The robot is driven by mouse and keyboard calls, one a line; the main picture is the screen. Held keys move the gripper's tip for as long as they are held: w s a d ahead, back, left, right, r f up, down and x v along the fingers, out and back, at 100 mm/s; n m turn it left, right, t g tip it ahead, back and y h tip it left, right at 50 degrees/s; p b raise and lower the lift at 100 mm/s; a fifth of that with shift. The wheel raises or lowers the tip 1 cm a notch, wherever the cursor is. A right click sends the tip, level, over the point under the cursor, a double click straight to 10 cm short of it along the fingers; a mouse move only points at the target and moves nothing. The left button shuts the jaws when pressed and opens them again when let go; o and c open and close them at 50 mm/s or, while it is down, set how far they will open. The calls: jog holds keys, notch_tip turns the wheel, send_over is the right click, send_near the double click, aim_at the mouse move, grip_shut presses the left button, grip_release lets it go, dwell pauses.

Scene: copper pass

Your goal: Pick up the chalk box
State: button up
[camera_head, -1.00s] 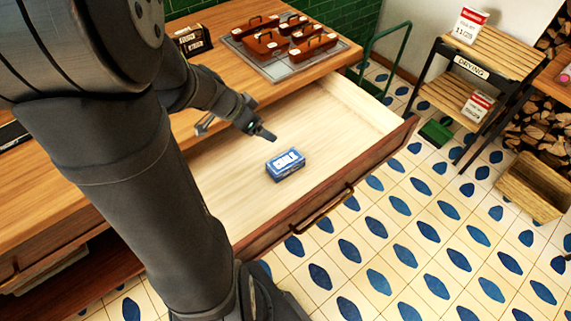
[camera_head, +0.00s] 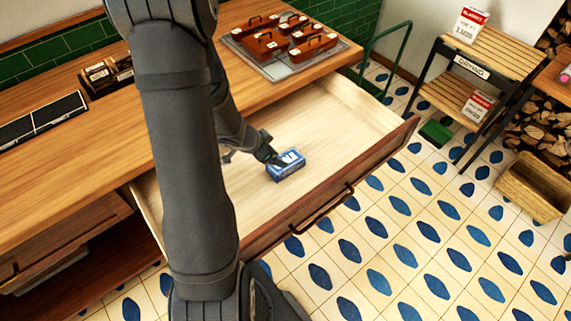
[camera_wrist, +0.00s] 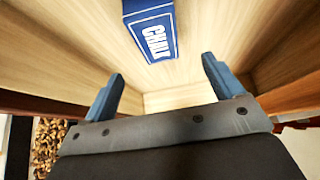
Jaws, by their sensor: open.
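The chalk box (camera_head: 286,166) is a small blue box with white lettering, lying on the pale wooden floor of the open drawer (camera_head: 345,120). In the wrist view the chalk box (camera_wrist: 151,30) shows at the top, with its "CHAL" label readable and its upper part cut off by the frame. My gripper (camera_head: 275,162) is at the box's upper left in the head view and overlaps part of it. In the wrist view my gripper (camera_wrist: 162,82) has its two fingers wide apart, with nothing between them. The box is ahead of the fingertips, roughly between their lines.
The drawer walls and its wooden front (camera_head: 340,188) surround the box. A counter (camera_head: 100,165) stands above the drawer's back side, with several brown toolbox-like cases on a grey tray (camera_head: 275,68). The drawer floor around the box is clear.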

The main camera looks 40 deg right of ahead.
aim_at(296, 161)
jog(key=x, duration=0.5)
jog(key=shift+d+f, duration=0.2)
jog(key=shift+f, duration=0.15)
jog(key=x, duration=0.4)
jog(key=shift+s+a+f, duration=0.2)
jog(key=shift+a+f, duration=0.1)
jog(key=shift+d+f, duration=0.3)
jog(key=shift+f, duration=0.15)
jog(key=shift+c, duration=0.3)
jog(key=c, duration=1.2)
jog(key=shift+o, duration=0.2)
jog(key=shift+r, duration=0.1)
